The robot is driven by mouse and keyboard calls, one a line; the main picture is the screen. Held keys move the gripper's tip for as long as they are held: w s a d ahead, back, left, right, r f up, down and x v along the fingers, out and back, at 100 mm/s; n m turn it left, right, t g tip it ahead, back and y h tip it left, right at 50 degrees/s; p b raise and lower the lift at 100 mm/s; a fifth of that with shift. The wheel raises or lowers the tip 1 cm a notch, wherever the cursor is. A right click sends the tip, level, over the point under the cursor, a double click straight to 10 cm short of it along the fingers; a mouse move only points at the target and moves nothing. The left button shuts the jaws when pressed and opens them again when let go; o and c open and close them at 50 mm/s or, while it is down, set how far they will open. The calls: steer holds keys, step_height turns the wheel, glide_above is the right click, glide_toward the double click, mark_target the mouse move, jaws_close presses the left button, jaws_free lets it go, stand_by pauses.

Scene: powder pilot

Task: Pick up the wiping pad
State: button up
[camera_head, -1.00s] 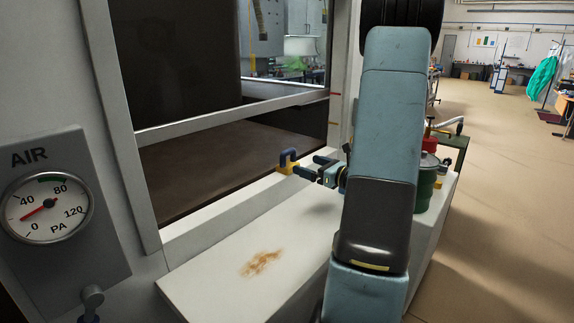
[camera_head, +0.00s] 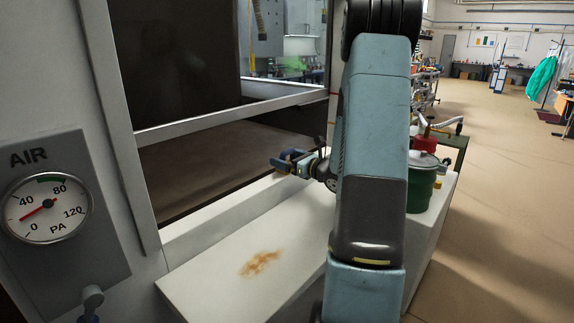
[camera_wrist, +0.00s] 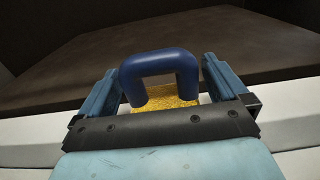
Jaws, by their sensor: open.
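The wiping pad has a yellow sponge body (camera_wrist: 168,97) and a dark blue arched handle (camera_wrist: 160,62), seen in the wrist view. My gripper (camera_wrist: 161,77) is open, with one finger on each side of the handle. Small gaps show between the handle and both fingers, so it is not clamped. In the head view, my gripper (camera_head: 288,160) is at the pad on the white ledge by the cabinet opening. There the gripper and arm hide much of the pad.
A white bench (camera_head: 225,275) with a brown stain (camera_head: 260,263) lies in front of the cabinet opening. A green canister (camera_head: 421,185) stands to the right behind my arm. An AIR gauge (camera_head: 45,207) is at the left. Open floor (camera_head: 500,200) lies to the right.

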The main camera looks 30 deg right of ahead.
mark_target(290, 150)
steer(key=shift+c, duration=0.3)
steer(key=c, duration=0.8)
steer(key=shift+r, duration=0.15)
steer(key=shift+r, duration=0.3)
step_height(290, 150, up, 2)
steer(key=shift+r, duration=0.1)
steer(key=s+d+r, duration=0.6)
steer(key=s+r, duration=0.4)
steer(key=s, duration=0.2)
steer(key=shift+s+d, duration=0.25)
steer(key=shift+d, duration=0.05)
